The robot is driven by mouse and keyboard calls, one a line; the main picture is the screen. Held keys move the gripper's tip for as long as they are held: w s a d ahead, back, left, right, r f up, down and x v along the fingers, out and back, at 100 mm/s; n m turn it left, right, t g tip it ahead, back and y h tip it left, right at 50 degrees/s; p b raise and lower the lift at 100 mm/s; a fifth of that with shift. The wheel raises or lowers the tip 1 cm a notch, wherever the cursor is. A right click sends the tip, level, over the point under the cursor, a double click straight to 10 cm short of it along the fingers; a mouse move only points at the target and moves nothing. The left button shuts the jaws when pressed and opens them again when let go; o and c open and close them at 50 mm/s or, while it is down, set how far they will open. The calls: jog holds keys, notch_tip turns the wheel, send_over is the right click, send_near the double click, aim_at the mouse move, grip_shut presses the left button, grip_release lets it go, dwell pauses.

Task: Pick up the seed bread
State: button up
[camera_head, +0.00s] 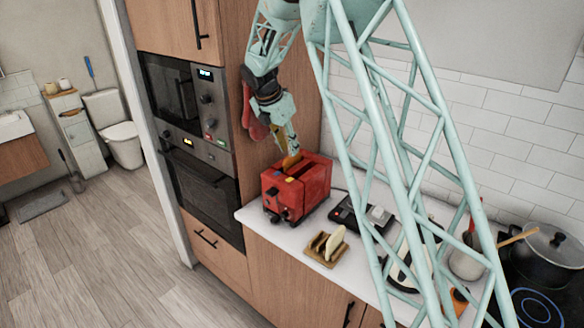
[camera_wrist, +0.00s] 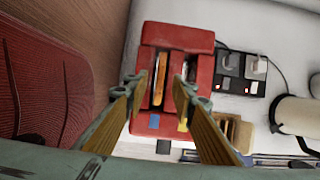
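A red toaster (camera_head: 296,190) stands on the counter. In the wrist view, the toaster (camera_wrist: 178,37) has two slots, and a tan bread slice (camera_wrist: 158,78) stands in its left slot. A wooden rack (camera_head: 326,258) to the toaster's front right holds a pale bread slice (camera_head: 335,243) and a darker piece. I cannot tell for sure which slice is the seed bread. My gripper (camera_head: 290,155) points down over the toaster. In the wrist view, my gripper (camera_wrist: 160,95) is open, with its fingers apart on either side of the slots and nothing visibly held.
A black device with pale tops (camera_head: 362,217) sits right of the toaster. Farther right are a white kettle-like item (camera_head: 408,265) and a dark pot (camera_head: 548,256) on the hob. A tall oven cabinet (camera_head: 200,130) stands close on the left. A red cloth-like item (camera_wrist: 45,85) hangs beside my gripper.

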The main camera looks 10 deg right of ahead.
aim_at(288, 163)
jog(key=shift+d+f, duration=0.1)
jog(key=shift+f, duration=0.1)
dwell(0.3)
jog(key=shift+x, duration=2.5)
grip_shut()
